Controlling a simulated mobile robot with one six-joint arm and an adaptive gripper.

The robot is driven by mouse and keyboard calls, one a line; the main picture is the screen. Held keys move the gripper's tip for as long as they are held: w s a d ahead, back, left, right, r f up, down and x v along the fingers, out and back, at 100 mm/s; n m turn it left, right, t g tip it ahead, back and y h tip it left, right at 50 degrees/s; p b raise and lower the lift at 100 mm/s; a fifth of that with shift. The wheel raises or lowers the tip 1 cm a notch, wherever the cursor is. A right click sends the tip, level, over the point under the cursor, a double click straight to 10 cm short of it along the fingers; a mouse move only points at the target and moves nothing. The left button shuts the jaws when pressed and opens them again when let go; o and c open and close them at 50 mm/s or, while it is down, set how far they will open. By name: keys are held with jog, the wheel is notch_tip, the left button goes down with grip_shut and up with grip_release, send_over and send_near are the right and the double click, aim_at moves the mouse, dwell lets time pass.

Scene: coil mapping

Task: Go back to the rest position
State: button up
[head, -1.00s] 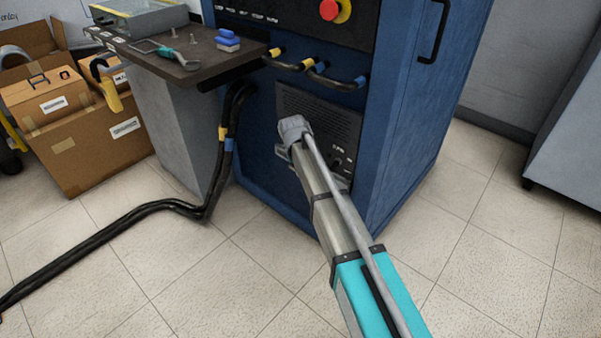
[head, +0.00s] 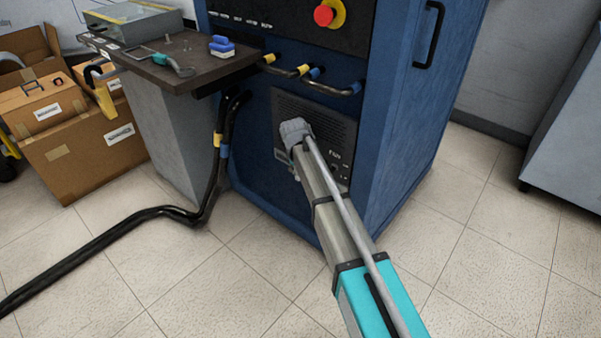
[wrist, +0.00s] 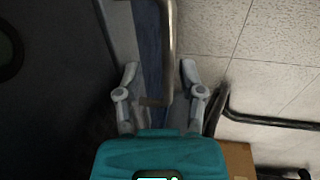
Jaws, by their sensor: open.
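My gripper (wrist: 159,72) shows in the wrist view with its two light grey fingers spread apart. It is open. A grey-brown bar (wrist: 168,40) runs down the picture between the fingers; I cannot tell how far behind them it lies. No object is clamped in the fingers. In the head view, my grey and teal arm reaches up from the bottom right, in front of the blue cabinet (head: 400,130). The fingers cannot be made out in the head view.
Black cables (head: 150,212) run from the cabinet across the floor. A dark worktop (head: 185,62) at the left carries a blue block (head: 221,45) and tools. Cardboard boxes (head: 90,150) stand further left. A grey cabinet (head: 565,150) stands at the right. Floor between is clear.

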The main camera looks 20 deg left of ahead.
jog(key=shift+s+r, duration=0.1)
dwell(0.3)
notch_tip(320, 180, up, 9)
jog(key=p, duration=0.9)
jog(key=shift+r+p, duration=0.45)
jog(key=shift+p, duration=0.1)
jog(key=shift+s, duration=0.5)
jog(key=shift+s, duration=0.15)
